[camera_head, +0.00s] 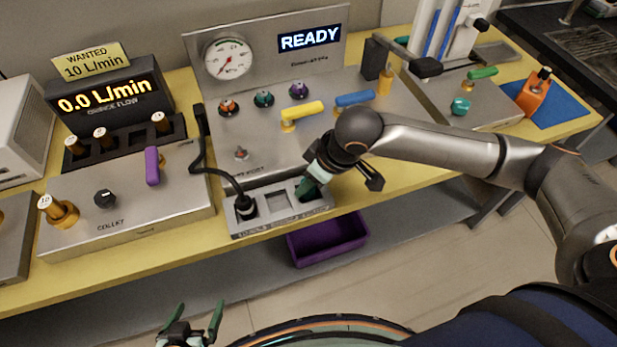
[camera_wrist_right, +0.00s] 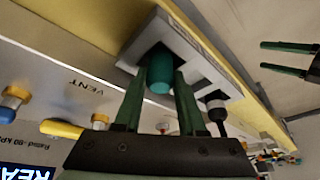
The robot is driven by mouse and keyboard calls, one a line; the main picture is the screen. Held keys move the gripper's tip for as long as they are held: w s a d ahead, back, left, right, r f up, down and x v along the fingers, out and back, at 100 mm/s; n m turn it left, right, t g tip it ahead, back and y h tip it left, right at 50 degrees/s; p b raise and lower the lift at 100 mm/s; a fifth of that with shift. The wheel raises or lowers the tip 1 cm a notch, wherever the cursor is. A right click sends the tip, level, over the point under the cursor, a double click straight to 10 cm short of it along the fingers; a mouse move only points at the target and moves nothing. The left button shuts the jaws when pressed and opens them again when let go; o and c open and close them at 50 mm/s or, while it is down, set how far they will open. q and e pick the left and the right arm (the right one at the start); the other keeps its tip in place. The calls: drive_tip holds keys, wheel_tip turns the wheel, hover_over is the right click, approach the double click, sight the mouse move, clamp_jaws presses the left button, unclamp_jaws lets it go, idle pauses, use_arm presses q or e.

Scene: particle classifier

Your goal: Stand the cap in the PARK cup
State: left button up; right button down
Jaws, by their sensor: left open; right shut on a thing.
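The cap is a teal cylinder (camera_wrist_right: 160,80) between the fingers of my right gripper (camera_wrist_right: 165,75) in the right wrist view. My right gripper also shows in the head view (camera_head: 308,187), pointing down at the right-hand recess of the grey cup block (camera_head: 280,226). The cap's far end is at the dark recess; I cannot tell how deep it sits or whether it touches the bottom. The fingers hide the cap in the head view. No PARK label is readable on the block. My left gripper (camera_head: 192,325) is open and empty, low in front of the bench.
A black plug (camera_head: 245,207) with a cable stands in the block's left recess. A purple bin (camera_head: 328,240) is below the bench edge. Yellow (camera_head: 302,112) and blue (camera_head: 355,98) levers are behind my right gripper. The display (camera_head: 310,38) reads READY.

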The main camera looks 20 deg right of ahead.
drive_tip(key=shift+f, duration=0.25)
drive_tip(key=shift+c, duration=2.4)
unclamp_jaws()
drive_tip(key=shift+r, duration=0.2)
drive_tip(key=p+v, duration=0.1)
drive_tip(key=v, duration=1.1)
drive_tip(key=shift+r+p, duration=0.35)
drive_tip(key=shift+r, duration=0.1)
